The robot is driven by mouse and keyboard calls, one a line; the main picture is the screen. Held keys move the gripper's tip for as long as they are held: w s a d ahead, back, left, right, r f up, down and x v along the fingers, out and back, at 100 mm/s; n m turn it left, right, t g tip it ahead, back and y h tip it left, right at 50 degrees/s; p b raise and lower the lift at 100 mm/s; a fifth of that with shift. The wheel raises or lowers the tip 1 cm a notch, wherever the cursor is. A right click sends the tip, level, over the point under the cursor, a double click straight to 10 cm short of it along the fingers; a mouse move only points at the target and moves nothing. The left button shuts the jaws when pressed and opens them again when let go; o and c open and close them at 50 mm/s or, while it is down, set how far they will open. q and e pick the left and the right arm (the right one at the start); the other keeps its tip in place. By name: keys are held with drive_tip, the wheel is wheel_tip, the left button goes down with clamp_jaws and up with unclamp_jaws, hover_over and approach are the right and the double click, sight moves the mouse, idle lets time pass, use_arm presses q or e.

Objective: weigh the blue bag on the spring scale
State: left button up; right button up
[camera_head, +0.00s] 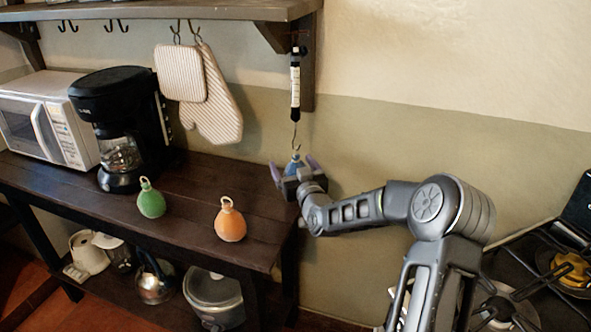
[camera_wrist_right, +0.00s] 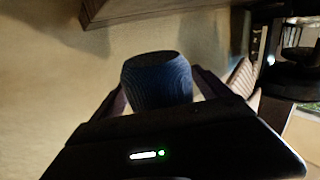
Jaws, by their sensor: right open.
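The spring scale (camera_head: 295,82) hangs from the shelf bracket, with its hook (camera_head: 296,143) at the lower end. The blue bag (camera_head: 294,163) is directly below the hook, its top right at the hook; the contact is too small to make out surely. My right gripper (camera_head: 294,170) is open, with one purple finger on each side of the bag. In the right wrist view the ribbed blue bag (camera_wrist_right: 157,82) stands between the spread fingers, with gaps beside it. My left gripper is not in view.
A green bag (camera_head: 151,201) and an orange bag (camera_head: 230,221) stand on the dark wooden table (camera_head: 190,222). A coffee maker (camera_head: 118,120) and a microwave (camera_head: 45,118) are at the left. Mitts (camera_head: 205,95) hang behind. A stove (camera_head: 535,280) is at the lower right.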

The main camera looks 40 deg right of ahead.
drive_tip(key=c, duration=1.8)
drive_tip(key=shift+s+r, duration=0.1)
drive_tip(key=shift+r, duration=0.55)
drive_tip(key=shift+d, duration=0.1)
drive_tip(key=shift+r, duration=1.05)
idle(0.6)
